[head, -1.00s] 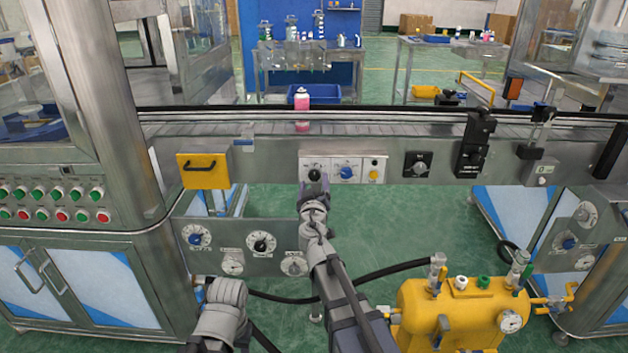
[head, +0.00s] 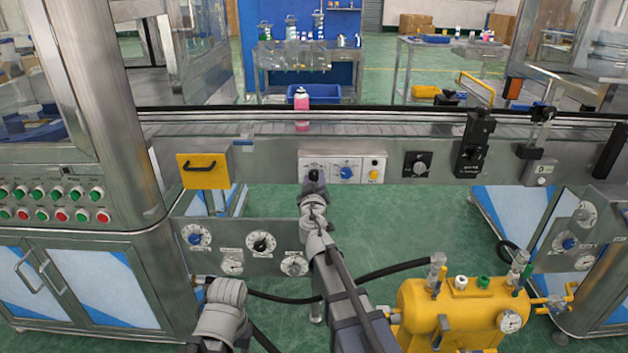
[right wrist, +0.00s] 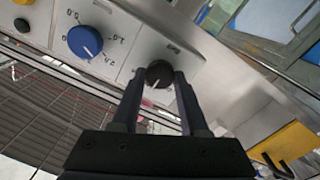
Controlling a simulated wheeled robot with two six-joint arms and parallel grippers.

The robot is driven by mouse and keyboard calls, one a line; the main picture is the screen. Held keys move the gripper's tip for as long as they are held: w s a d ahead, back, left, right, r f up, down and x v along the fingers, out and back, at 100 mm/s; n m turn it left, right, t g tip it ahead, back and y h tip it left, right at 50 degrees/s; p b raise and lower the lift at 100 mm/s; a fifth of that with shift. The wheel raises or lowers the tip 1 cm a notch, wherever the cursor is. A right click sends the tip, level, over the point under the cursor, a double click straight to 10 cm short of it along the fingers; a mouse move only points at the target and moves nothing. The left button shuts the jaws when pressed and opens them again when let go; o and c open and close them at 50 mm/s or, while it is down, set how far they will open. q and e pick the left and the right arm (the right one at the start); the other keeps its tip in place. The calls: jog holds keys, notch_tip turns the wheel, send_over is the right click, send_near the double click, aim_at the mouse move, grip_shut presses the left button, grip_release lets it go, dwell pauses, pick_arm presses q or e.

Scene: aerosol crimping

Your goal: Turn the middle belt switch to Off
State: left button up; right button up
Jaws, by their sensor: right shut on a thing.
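The middle belt switch is a small black knob (right wrist: 158,72) with a white pointer line, on a light panel plate (head: 331,168) on the conveyor's front. My right gripper (head: 314,178) reaches up to the left part of this plate and covers most of the knob in the head view. In the right wrist view my right gripper (right wrist: 159,80) has one finger on each side of the knob and is shut on it. The knob's label is too small to read. My left arm shows at the bottom of the head view, but its gripper does not.
A blue dial (head: 347,173) and a yellow button (head: 374,175) sit right of the knob. A pink can (head: 302,110) stands on the conveyor (head: 420,124) above. A yellow tank (head: 455,312) stands at lower right. A yellow box (head: 203,170) is at left.

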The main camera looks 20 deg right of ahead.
grip_shut()
jog(key=n, duration=0.9)
jog(key=shift+n, duration=0.6)
dwell(0.3)
jog(key=o, duration=1)
grip_release()
jog(key=shift+v, duration=3.95)
